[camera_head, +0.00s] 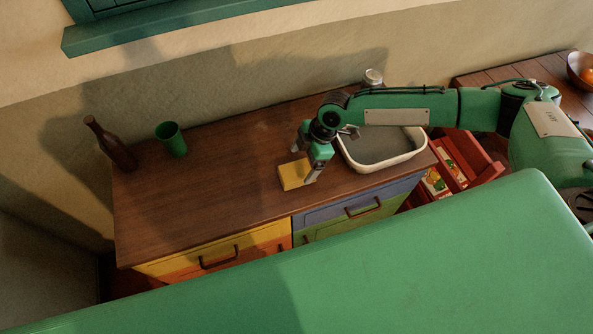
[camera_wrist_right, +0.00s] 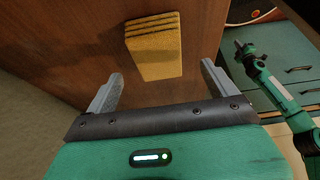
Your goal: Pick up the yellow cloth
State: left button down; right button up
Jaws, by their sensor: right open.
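The yellow cloth (camera_head: 292,174) is a folded, layered block lying on the brown wooden top of the cabinet, near the middle of its front half. My right gripper (camera_head: 303,167) is open and points down just above the right side of the cloth. In the right wrist view, the cloth (camera_wrist_right: 153,48) lies beyond the two grey fingertips, roughly centred between them and apart from both. A green arm, apparently my left, shows at the right of that view; its gripper (camera_wrist_right: 243,48) is too small to read.
A white basin (camera_head: 379,163) stands close right of my right gripper. A green cup (camera_head: 171,139) and a dark bottle (camera_head: 111,144) stand at the left. A metal-topped jar (camera_head: 373,78) is behind the basin. The cabinet top left of the cloth is clear.

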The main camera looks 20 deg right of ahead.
aim_at(297, 170)
jog(key=shift+a+f+p, duration=0.25)
jog(key=shift+f+p, duration=0.25)
jog(key=shift+p, duration=0.1)
jog(key=p+x, duration=0.1)
jog(key=x, duration=0.2)
jog(key=shift+f, duration=0.2)
jog(key=shift+a+f+p, duration=0.1)
jog(key=shift+f+p, duration=0.2)
jog(key=shift+f, duration=0.1)
jog(key=shift+f, duration=0.15)
jog(key=c, duration=1.1)
